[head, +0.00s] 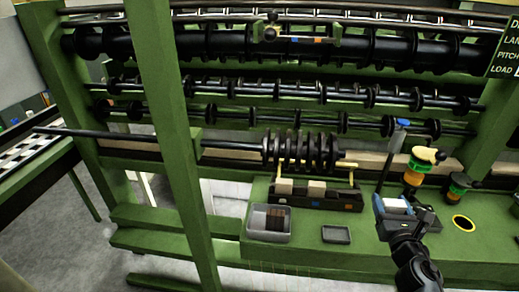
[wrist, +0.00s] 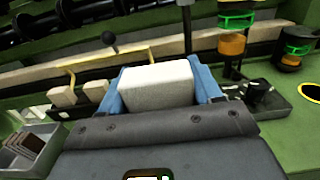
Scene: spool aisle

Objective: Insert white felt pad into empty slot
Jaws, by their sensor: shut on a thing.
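My gripper (head: 394,208) is shut on a white felt pad (wrist: 157,84), which sits between its two blue fingers in the wrist view. The pad also shows as a pale block at the gripper in the head view (head: 397,203). A black slotted holder (head: 312,202) stands on the green bench to the left of my gripper, apart from it. Two cream pads (head: 284,187) (head: 316,187) stand in its left and middle places; its right place shows no pad standing up. In the wrist view the two cream pads (wrist: 62,96) are at left, and the held pad and gripper hide part of the holder.
A grey bin (head: 251,221) with brown pieces and a small dark tray (head: 336,234) lie on the bench front. Another dark tray (wrist: 280,108) is beside my gripper. A post (head: 385,165), orange-green spools (head: 412,178) and a yellow-rimmed hole (head: 464,222) stand right. Black rollers run above.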

